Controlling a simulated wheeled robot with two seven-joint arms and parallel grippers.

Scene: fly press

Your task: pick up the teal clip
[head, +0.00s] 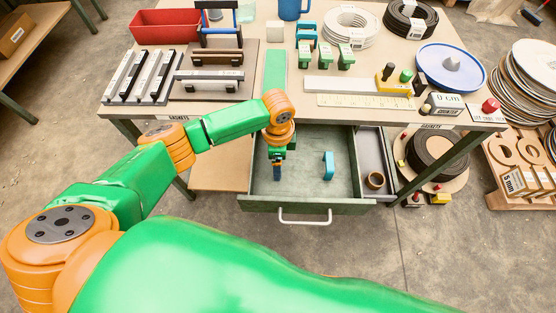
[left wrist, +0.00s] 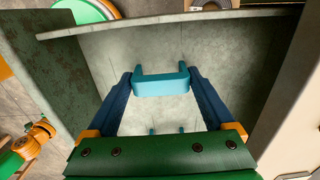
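The teal clip (head: 328,166) is a small U-shaped piece inside the open drawer (head: 306,207), in its wide compartment. It also shows in the left wrist view (left wrist: 160,85), framed between my blue fingers. My left gripper (head: 277,178) points down into the drawer, to the left of the clip in the head view. Its fingers are spread apart and empty; I see no grip on the clip. Two small teal tips show lower between the fingers in the wrist view; I cannot tell what they belong to. My right gripper is not in view.
The drawer walls stand around the clip. A narrow side compartment holds a brown ring (head: 376,181). The tabletop (head: 262,113) above carries green-handled stamps (head: 304,54), a ruler (head: 366,101), gasket coils (head: 350,27), a blue disc (head: 450,70) and a red tray (head: 165,27). Other teal pieces (head: 306,32) stand there.

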